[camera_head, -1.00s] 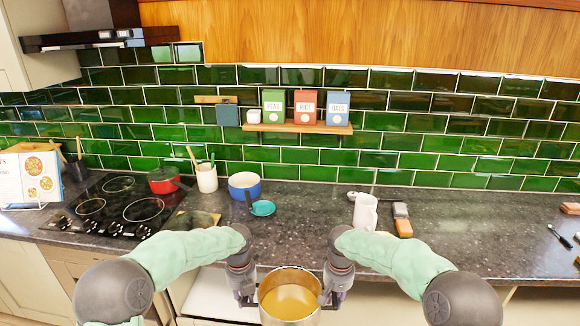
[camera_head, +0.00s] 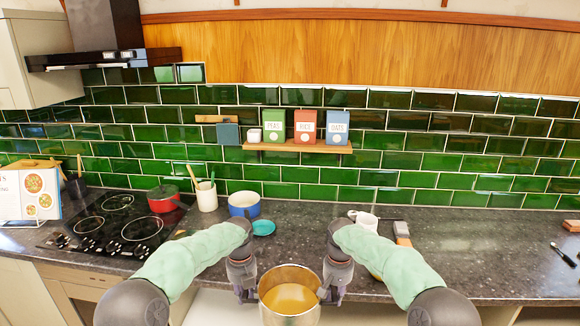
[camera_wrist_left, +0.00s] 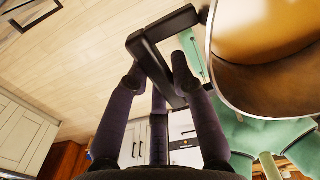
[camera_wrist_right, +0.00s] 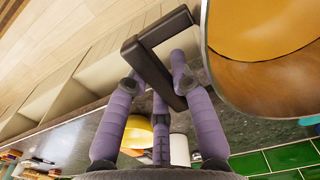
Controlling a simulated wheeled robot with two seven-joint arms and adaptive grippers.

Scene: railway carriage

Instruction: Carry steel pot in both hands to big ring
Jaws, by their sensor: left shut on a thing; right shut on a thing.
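The steel pot (camera_head: 288,310), with yellowish-brown liquid inside, is held between my two grippers in front of the counter. It is roughly upright. My left gripper (camera_head: 245,292) is shut on its left handle, a black loop (camera_wrist_left: 150,62) in the left wrist view. My right gripper (camera_head: 334,290) is shut on its right handle, also a black loop (camera_wrist_right: 150,68) in the right wrist view. The black hob (camera_head: 100,238) is at the left of the counter. Its front right ring (camera_head: 142,229) looks the largest and is bare.
A red pot (camera_head: 162,202) stands at the hob's right rear. A white mug (camera_head: 367,220) is partly hidden by my right arm. A cookbook (camera_head: 30,194) stands far left.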

